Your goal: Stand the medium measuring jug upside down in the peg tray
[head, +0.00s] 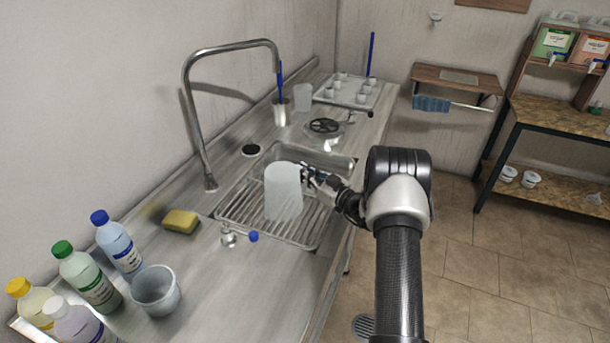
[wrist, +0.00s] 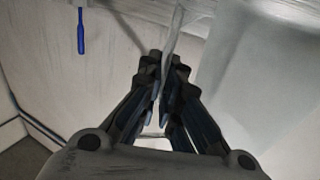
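A pale translucent measuring jug (head: 283,192) is at the ribbed draining area by the sink. Its closed, narrower end seems to face up, so it looks upside down. My gripper (head: 307,174) is at its upper right side. In the wrist view, the fingers (wrist: 163,80) close around a thin translucent strip, likely the handle, with the jug body (wrist: 255,75) to the right. I cannot tell whether the jug touches the ribs below. The peg tray (head: 325,99), pale with several short white pegs, lies at the far end of the counter.
Another translucent jug (head: 303,97) stands before the tray, beside a metal cup (head: 281,112) with a blue-handled tool. A tall faucet (head: 187,105) rises at left.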

